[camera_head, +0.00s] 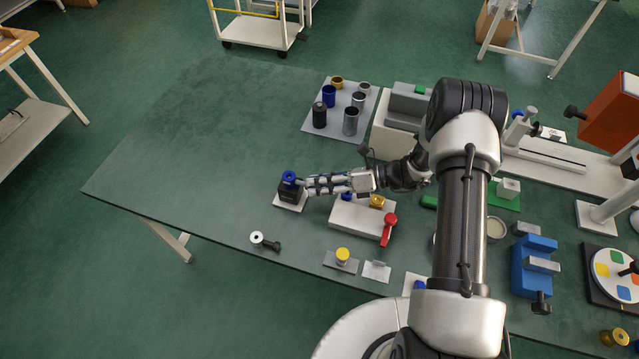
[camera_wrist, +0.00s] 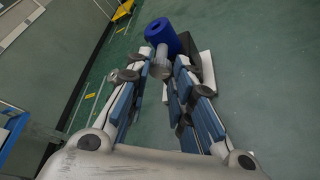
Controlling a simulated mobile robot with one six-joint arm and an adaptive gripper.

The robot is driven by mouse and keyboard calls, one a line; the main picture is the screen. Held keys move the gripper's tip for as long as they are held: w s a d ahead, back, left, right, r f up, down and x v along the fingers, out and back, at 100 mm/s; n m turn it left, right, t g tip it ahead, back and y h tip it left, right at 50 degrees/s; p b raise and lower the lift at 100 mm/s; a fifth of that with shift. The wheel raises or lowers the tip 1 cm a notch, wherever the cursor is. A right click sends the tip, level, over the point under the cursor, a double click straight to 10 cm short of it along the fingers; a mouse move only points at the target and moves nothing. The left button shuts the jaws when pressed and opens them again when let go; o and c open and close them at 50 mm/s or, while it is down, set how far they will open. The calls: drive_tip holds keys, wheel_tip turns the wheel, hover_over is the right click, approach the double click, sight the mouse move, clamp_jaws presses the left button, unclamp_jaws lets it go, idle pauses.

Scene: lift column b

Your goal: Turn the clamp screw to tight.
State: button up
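A blue ring-shaped knob or collar (camera_head: 289,177) sits on a black block (camera_head: 291,191) on a white base plate, left of the table's middle. In the wrist view the blue collar (camera_wrist: 163,32) shows a hole in its top. A short grey cylinder (camera_wrist: 160,67), probably the clamp screw, sticks out of its side towards my gripper. My gripper (camera_head: 306,185) reaches in level from the right. In the wrist view my gripper (camera_wrist: 164,62) has its fingertips on either side of the grey cylinder, very close to it. Whether both touch it I cannot tell.
A white fixture (camera_head: 350,217) with a red lever (camera_head: 388,230) lies just under my gripper. A white ring with a black handle (camera_head: 262,240) lies nearer the front edge. A grey tray (camera_head: 318,125) holds several cylinders behind. The table's left part is clear.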

drive_tip(key=o, duration=0.4)
drive_tip(key=v, duration=1.2)
drive_tip(key=shift+r, duration=0.1)
drive_tip(key=s+a+r+n+g+h, duration=0.1)
drive_tip(key=s+a+r+n+h, duration=0.1)
drive_tip(key=s+r+n+h, duration=0.45)
drive_tip(key=s+a+r+n+g+h, duration=0.1)
drive_tip(key=s+r+n+g, duration=0.15)
drive_tip(key=r+n, duration=0.7)
drive_tip(key=s+d+r+n+t+h, duration=0.1)
drive_tip(key=s+r+n+t+h, duration=0.1)
drive_tip(key=s+r+n, duration=0.2)
drive_tip(key=s+d+r+n+t+h, duration=0.1)
drive_tip(key=s+r+n+t+h, duration=0.1)
drive_tip(key=s, duration=0.4)
drive_tip(key=s+d+r+n+t+h, duration=0.2)
drive_tip(key=s+r+n+t+h, duration=0.1)
drive_tip(key=s+r+n, duration=0.2)
drive_tip(key=shift+s+r+n, duration=0.4)
drive_tip(key=shift+r, duration=0.05)
